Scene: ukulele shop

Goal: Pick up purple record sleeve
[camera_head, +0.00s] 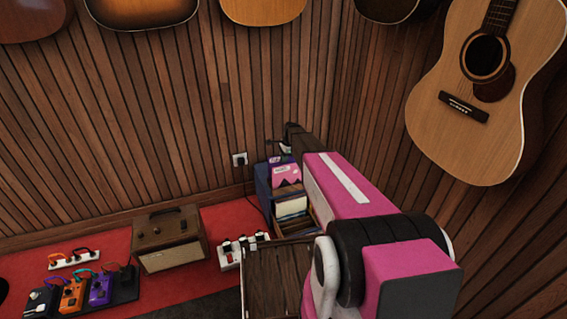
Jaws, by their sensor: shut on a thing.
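The purple record sleeve (286,176), pink-purple with a pale zigzag pattern, stands upright at the back of a dark blue record box (263,187) near the wall. My gripper (280,149) is at the far end of my pink arm, right at the top of the sleeve. It looks shut on the sleeve's upper edge, but the fingers are small and partly hidden by my arm. The sleeve's lower part is hidden behind other sleeves in the box.
Pale sleeves (291,207) stand in front in the box. A wooden cabinet top (275,281) is nearer. A brown amplifier (169,238) and effect pedals (100,290) stand on the red carpet at left. Guitars hang on the slatted wall, one large acoustic guitar (451,138) at right.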

